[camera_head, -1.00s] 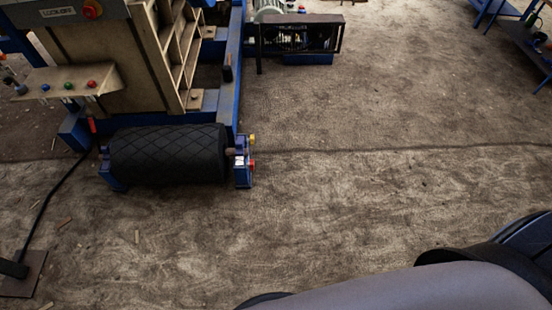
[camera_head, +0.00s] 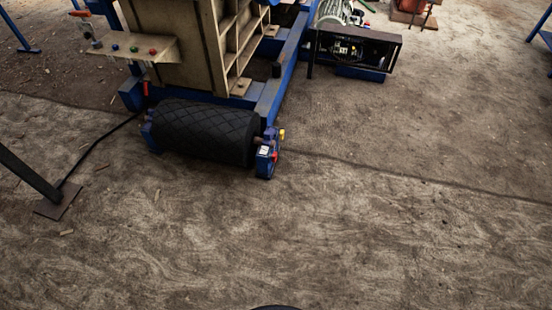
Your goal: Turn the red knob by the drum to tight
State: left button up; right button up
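The black drum (camera_head: 205,131) with a diamond-grooved surface lies at the foot of the crusher, left of centre. A blue bracket (camera_head: 265,160) holds its right end. A small red knob (camera_head: 275,156) sits on the right side of this bracket, below a yellow knob (camera_head: 282,134). The red knob is too small to tell whether it is tight. Neither of my grippers is in view, and nothing touches the knob.
A shelf with coloured buttons (camera_head: 134,48) juts out above the drum's left end. A black post on a foot plate (camera_head: 58,201) stands at the left, with a cable beside it. A dark-framed motor unit (camera_head: 352,46) stands behind. The ground in front and right is clear.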

aim_at(274, 157)
jog(key=i+j, duration=0.15)
jog(key=i, duration=0.55)
jog(key=i+j, duration=0.15)
jog(key=i, duration=0.55)
